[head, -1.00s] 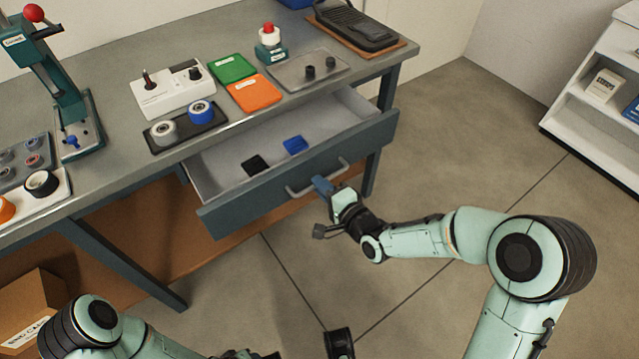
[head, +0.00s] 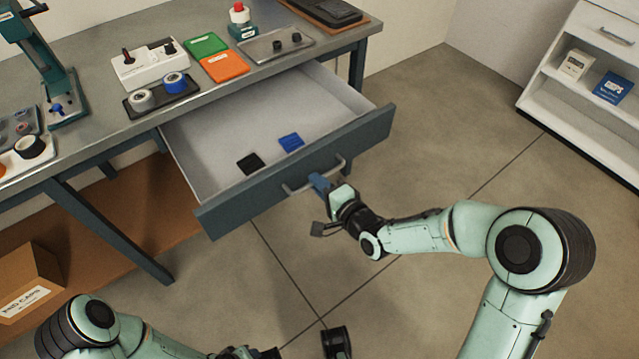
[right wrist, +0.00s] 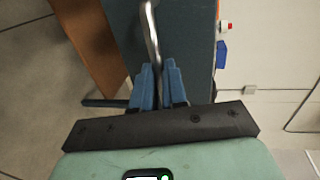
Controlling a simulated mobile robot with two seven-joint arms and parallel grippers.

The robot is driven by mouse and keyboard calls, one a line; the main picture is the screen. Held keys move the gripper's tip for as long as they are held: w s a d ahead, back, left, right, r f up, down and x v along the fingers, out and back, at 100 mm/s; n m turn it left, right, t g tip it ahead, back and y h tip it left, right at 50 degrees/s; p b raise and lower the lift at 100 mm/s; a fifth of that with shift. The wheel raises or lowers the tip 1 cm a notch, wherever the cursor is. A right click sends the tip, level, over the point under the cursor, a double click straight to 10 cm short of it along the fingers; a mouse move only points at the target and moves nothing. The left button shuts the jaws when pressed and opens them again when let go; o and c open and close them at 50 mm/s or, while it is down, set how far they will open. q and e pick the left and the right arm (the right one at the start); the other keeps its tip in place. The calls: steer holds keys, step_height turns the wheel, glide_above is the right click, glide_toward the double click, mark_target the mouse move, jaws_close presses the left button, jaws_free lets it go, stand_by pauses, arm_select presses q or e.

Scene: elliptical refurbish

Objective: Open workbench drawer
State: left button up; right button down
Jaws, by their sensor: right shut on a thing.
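The workbench drawer (head: 225,208) is pulled well out from under the grey workbench top (head: 85,95). Its front is dark blue-grey with a metal bar handle (head: 290,191). A black item (head: 250,163) and a blue item (head: 291,142) lie inside on the pale floor. My right gripper (head: 318,183) is at the handle, its blue fingers shut on the bar. The right wrist view shows the handle (right wrist: 151,35) running between the two fingers (right wrist: 159,88). My left gripper (head: 240,353) is at the bottom edge of the head view, mostly cut off, away from the drawer.
A cardboard box (head: 28,285) sits below left. A white shelf (head: 590,110) stands right. The floor before the drawer is open.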

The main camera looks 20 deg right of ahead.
stand_by(0.3)
steer(key=c, duration=1.2)
jaws_free()
steer(key=shift+o, duration=0.2)
arm_select(q)
steer(key=s+d+r+g+p, duration=0.1)
steer(key=s+r+p, duration=0.2)
steer(key=r+p, duration=0.3)
steer(key=s+d+r+g+h+p, duration=0.1)
steer(key=s+r+g+p, duration=0.1)
steer(key=s+r+p, duration=0.2)
step_height(320, 180, up, 3)
steer(key=p, duration=0.3)
steer(key=shift+s+d+f+m, duration=0.2)
steer(key=shift+s+d+m, duration=0.1)
steer(key=shift+d, duration=0.05)
arm_select(e)
steer(key=v, duration=1.2)
steer(key=shift+f, duration=0.1)
